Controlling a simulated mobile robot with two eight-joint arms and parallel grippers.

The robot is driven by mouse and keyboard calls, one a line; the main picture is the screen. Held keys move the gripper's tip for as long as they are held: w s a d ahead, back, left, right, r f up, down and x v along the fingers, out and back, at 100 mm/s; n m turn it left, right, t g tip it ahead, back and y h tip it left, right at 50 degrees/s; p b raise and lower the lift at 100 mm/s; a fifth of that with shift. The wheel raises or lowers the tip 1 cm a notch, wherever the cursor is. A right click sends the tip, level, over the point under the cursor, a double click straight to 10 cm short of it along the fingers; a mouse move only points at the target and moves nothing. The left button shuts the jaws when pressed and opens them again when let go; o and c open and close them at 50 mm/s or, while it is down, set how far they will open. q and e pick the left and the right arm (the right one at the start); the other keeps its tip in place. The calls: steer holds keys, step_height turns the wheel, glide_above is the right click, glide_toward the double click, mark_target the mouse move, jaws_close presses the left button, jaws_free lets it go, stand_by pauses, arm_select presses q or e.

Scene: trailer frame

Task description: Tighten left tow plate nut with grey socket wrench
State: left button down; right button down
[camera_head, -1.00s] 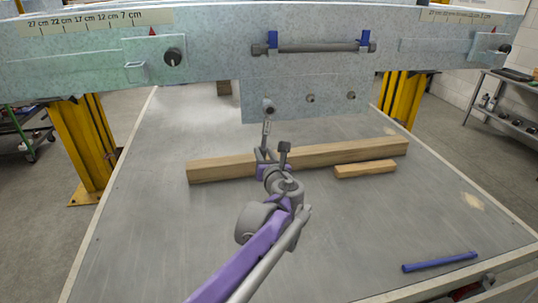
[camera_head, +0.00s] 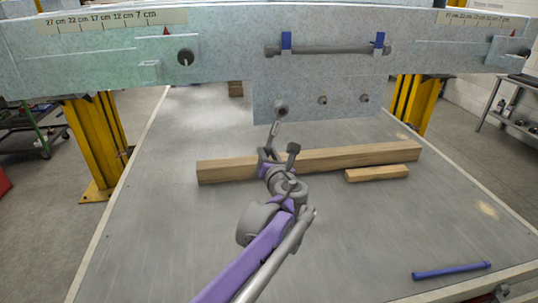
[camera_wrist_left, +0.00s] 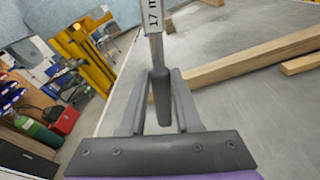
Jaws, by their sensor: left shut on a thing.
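The tow plate (camera_head: 341,113) hangs below the pale blue beam, with a row of nuts on it. The left nut (camera_head: 281,104) is mostly hidden behind the socket end of the grey socket wrench (camera_head: 275,130). I cannot tell how fully the socket sits on it. My left gripper (camera_head: 271,158) is below the plate, shut on the wrench handle. In the left wrist view the handle (camera_wrist_left: 162,98) stands between the fingers (camera_wrist_left: 160,80), and a "17 m" label shows on the shaft. My right gripper is in neither view.
A long wooden beam (camera_head: 350,158) and a short block (camera_head: 376,174) lie on the grey table (camera_head: 150,240) behind and right of my gripper. A blue bar (camera_head: 452,271) lies at the front right. A grey bar in blue holders (camera_head: 330,49) is above the plate.

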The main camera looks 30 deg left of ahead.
arm_select(q)
steer(key=shift+s+a+r+m, duration=0.35)
steer(key=shift+s+a+m, duration=0.35)
steer(key=shift+m, duration=0.1)
steer(key=shift+w, duration=0.1)
steer(key=shift+s+a+r+m+g+y, duration=0.3)
steer(key=shift+s+a+r+m, duration=0.2)
steer(key=shift+s+a+m, duration=0.15)
steer(key=shift+w, duration=0.1)
steer(key=shift+s+a+r+m+b, duration=0.3)
steer(key=shift+s+a+r+m, duration=0.25)
steer(key=shift+m, duration=0.3)
steer(key=shift+r, duration=0.1)
